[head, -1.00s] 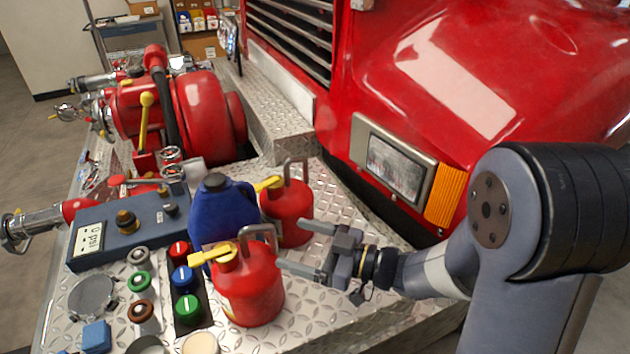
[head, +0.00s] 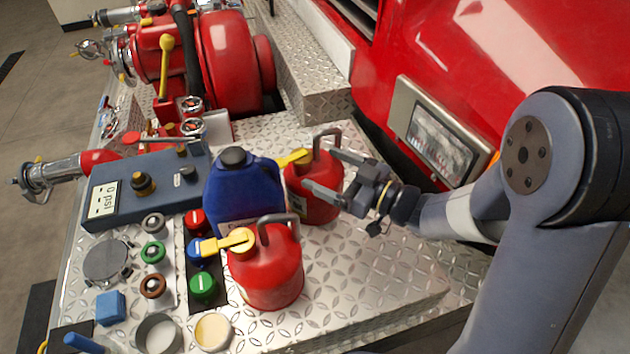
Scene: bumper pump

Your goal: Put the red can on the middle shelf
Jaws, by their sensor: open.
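Two red cans with yellow spouts and grey handles stand upright on the diamond-plate bumper. The nearer red can (head: 268,278) is in front of a blue jug (head: 240,195). The farther red can (head: 318,208) stands behind it, beside the jug, with its spout partly hidden. My gripper (head: 322,172) is open and comes in from the right at the farther can. One finger overlaps the can's body in the picture, and the other is just right of its handle. I cannot tell whether they touch it. No middle shelf is in view.
A blue gauge box (head: 140,185), coloured knobs (head: 203,288) and small cups (head: 158,335) crowd the left of the bumper. A red pump (head: 225,60) stands behind. The red truck front (head: 480,60) rises at the right. Bare plate (head: 370,275) lies right of the nearer can.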

